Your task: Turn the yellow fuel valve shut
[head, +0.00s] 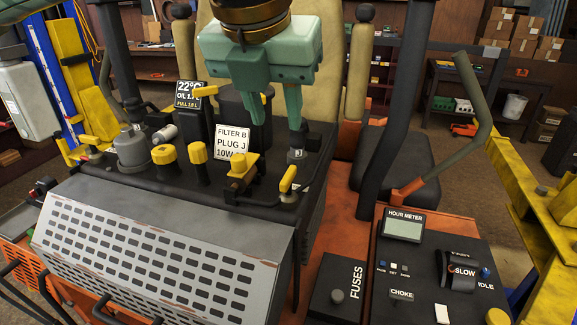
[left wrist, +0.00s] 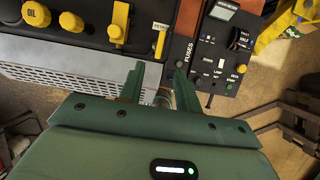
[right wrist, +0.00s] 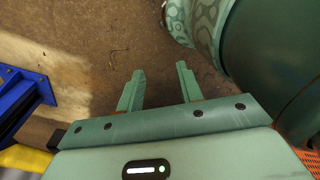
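The yellow fuel valve lever (head: 288,179) is at the front right corner of the black engine deck. It also shows in the left wrist view (left wrist: 160,43), beside a white label reading PETROL (left wrist: 162,27). In that view it lies beyond my left gripper's fingertips, with a visible gap. My left gripper (left wrist: 157,72) is open and empty. In the head view its teal fingers (head: 283,106) hang above the deck, higher in the picture than the lever. My right gripper (right wrist: 158,75) is open and empty over brown floor, away from the valve.
Other yellow parts crowd the deck: a cap (head: 163,154), a knob (head: 197,152) and a chunky fitting (head: 241,170). A grey perforated guard (head: 160,255) slopes down in front. The control panel (head: 430,260) and a bent lever (head: 465,125) stand to the right.

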